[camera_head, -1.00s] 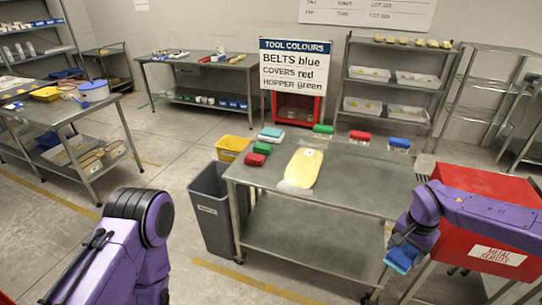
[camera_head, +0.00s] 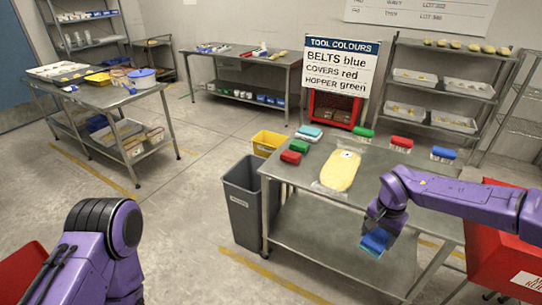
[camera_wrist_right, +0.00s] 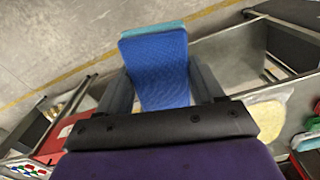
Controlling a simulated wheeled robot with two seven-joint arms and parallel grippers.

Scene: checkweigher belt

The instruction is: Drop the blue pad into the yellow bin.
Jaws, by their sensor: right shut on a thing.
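The blue pad (camera_head: 376,242) is held in my right gripper (camera_head: 384,224), in front of the steel table's near edge in the head view. In the right wrist view the quilted blue pad (camera_wrist_right: 160,75) sits between the two dark fingers, with a teal layer along its far edge. The yellow bin (camera_head: 269,143) stands on the floor beyond the table's left end, left of and well apart from my right gripper. Its lower part is hidden behind the grey bin and table. My left arm shows at the lower left; its gripper is out of view.
The steel table (camera_head: 402,172) carries a yellow bag (camera_head: 340,170) and several coloured items, including a red one (camera_head: 291,157). A tall grey bin (camera_head: 241,205) stands at its left end, before the yellow bin. A red metal-rejects bin (camera_head: 500,245) is at the right.

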